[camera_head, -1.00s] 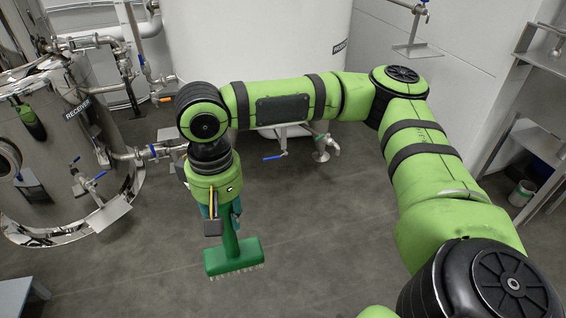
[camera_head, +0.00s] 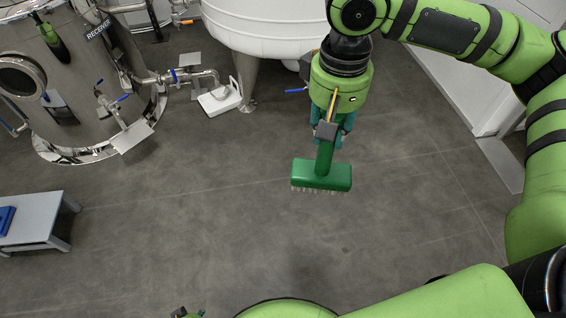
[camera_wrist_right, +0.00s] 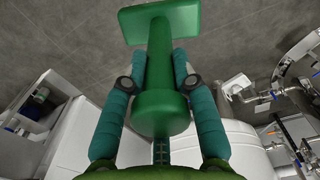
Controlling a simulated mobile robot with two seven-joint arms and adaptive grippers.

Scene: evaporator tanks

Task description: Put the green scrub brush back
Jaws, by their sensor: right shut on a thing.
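The green scrub brush (camera_head: 321,175) hangs head down from my right gripper (camera_head: 328,132) in the head view, with its pale bristles facing down above the floor. In the right wrist view, the teal fingers of my right gripper (camera_wrist_right: 160,82) close around the brush handle from both sides. The brush head (camera_wrist_right: 173,22) shows at the top of that view, and the handle's thick end points toward the palm. The brush is in the air, apart from everything else. My left gripper does not show clearly in either view.
A shiny steel tank (camera_head: 62,85) stands at the left and a white tank (camera_head: 262,28) at the top middle. A grey low table (camera_head: 35,217) with a blue object (camera_head: 6,219) on it is at the lower left. The floor (camera_head: 210,230) between is clear.

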